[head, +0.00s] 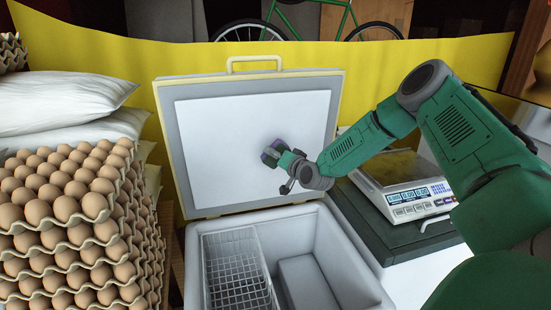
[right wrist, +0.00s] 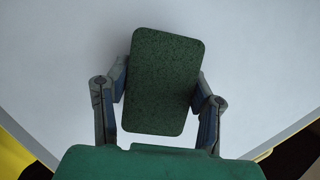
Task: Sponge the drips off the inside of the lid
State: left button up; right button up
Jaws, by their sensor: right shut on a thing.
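The lid (head: 215,135) of the cool box stands open and upright at the back in the head view, its white inner panel facing me. The same white panel fills most of the right wrist view (right wrist: 50,60). My right gripper (head: 281,157) is in front of the lid's lower right part, shut on a sponge (head: 270,152). The sponge shows as a dark green speckled block between both fingers in the right wrist view (right wrist: 165,80). I cannot tell whether it touches the panel. No drips can be made out on the panel. My left gripper is not in view.
The open box (head: 345,255) below the lid holds a wire basket (head: 237,270) at its left. Stacked egg trays (head: 75,235) and white sacks (head: 60,100) crowd the left. A scale (head: 405,185) stands on a dark green surface at the right, under my right arm.

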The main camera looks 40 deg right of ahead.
jog(key=shift+w+d+r+b, duration=0.1)
jog(key=shift+w+d+b, duration=0.3)
jog(key=shift+w+b, duration=0.25)
jog(key=shift+s+d, duration=0.5)
jog(key=shift+d, duration=0.35)
jog(key=shift+s+d, duration=0.45)
jog(key=shift+d, duration=0.4)
jog(key=shift+w+d, duration=0.1)
jog(key=shift+w+a+r+b, duration=0.1)
jog(key=shift+w+a+b, duration=0.1)
jog(key=shift+w+a, duration=0.3)
jog(key=shift+w+a+f+b, duration=0.15)
jog(key=shift+w+a, duration=0.1)
jog(key=shift+a, duration=0.4)
jog(key=shift+w+a+r+b, duration=0.2)
jog(key=shift+w+a, duration=0.2)
jog(key=shift+a, duration=0.2)
jog(key=shift+s+a+p, duration=0.2)
jog(key=shift+s+p, duration=0.15)
jog(key=shift+s, duration=0.1)
jog(key=shift+s+a+f+p, duration=0.15)
jog(key=shift+s+a+p, duration=0.25)
jog(key=shift+s, duration=0.35)
jog(key=shift+s+a+f+p, duration=0.15)
jog(key=shift+s+a+p, duration=0.2)
jog(key=shift+s, duration=0.35)
jog(key=shift+s+a+f+p, duration=0.2)
jog(key=shift+s+a, duration=0.25)
jog(key=shift+s, duration=0.3)
